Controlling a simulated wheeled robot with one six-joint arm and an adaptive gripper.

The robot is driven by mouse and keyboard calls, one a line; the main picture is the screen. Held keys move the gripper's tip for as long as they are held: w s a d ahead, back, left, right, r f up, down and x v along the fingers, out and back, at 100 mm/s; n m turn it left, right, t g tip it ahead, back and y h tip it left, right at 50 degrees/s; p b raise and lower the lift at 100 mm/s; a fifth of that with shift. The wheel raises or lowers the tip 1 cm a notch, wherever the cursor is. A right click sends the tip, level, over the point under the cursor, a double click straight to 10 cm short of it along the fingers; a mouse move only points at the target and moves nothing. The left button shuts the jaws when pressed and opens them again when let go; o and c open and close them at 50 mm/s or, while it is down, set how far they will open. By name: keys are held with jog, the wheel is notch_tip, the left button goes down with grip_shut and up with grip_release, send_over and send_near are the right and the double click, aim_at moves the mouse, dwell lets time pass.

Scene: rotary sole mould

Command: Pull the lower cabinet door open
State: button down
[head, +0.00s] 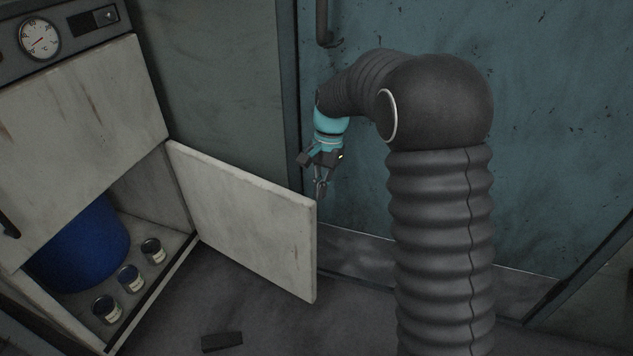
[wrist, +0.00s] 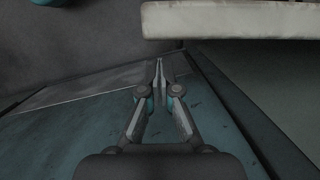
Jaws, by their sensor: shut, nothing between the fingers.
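The lower cabinet door (head: 245,220) is swung wide open on its right-hand hinge side, standing out from the cabinet. Its pale top edge also shows in the wrist view (wrist: 230,20). My gripper (head: 320,194) is shut and empty, pointing down just beyond the door's free edge in the head view. In the wrist view my gripper (wrist: 159,64) has its fingertips together, below and left of the door edge, with nothing between them. The door's handle is not visible from here.
Inside the open cabinet are a blue drum (head: 85,245) and several small cans (head: 130,278). The closed upper door (head: 75,130) sits above. A teal door (head: 540,130) stands behind my arm. A small dark block (head: 221,342) lies on the floor.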

jog(key=x, duration=0.5)
jog(key=shift+a+f, duration=0.1)
jog(key=shift+f, duration=0.25)
jog(key=shift+s, duration=0.1)
